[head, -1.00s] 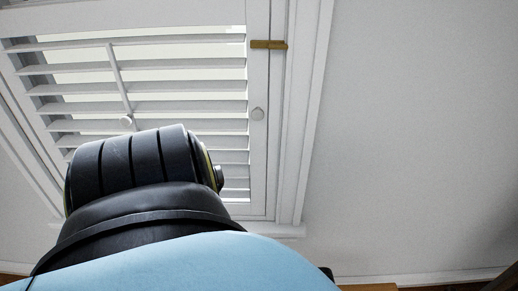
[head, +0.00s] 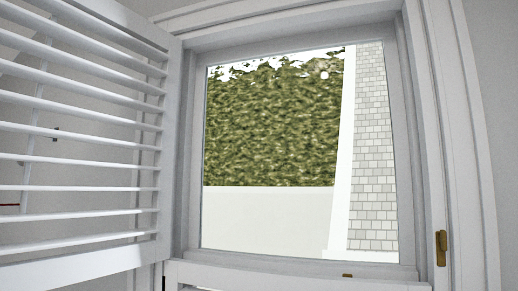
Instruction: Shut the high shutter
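The high shutter (head: 160,250), a white louvred panel with slanted slats, stands swung open at the left in the head view. Its right edge meets the left side of the white window frame (head: 415,130), and its left part runs out of the picture. The window opening (head: 270,125) beside it is uncovered. A brass catch (head: 441,248) sits on the right side of the frame, low down. Neither gripper is in view.
Through the opening show a green hedge, a pale wall and a white tiled surface (head: 370,150). A white ledge or rail (head: 260,277) runs along the bottom, with a small brass piece (head: 347,275) on it. Grey wall lies at the far right.

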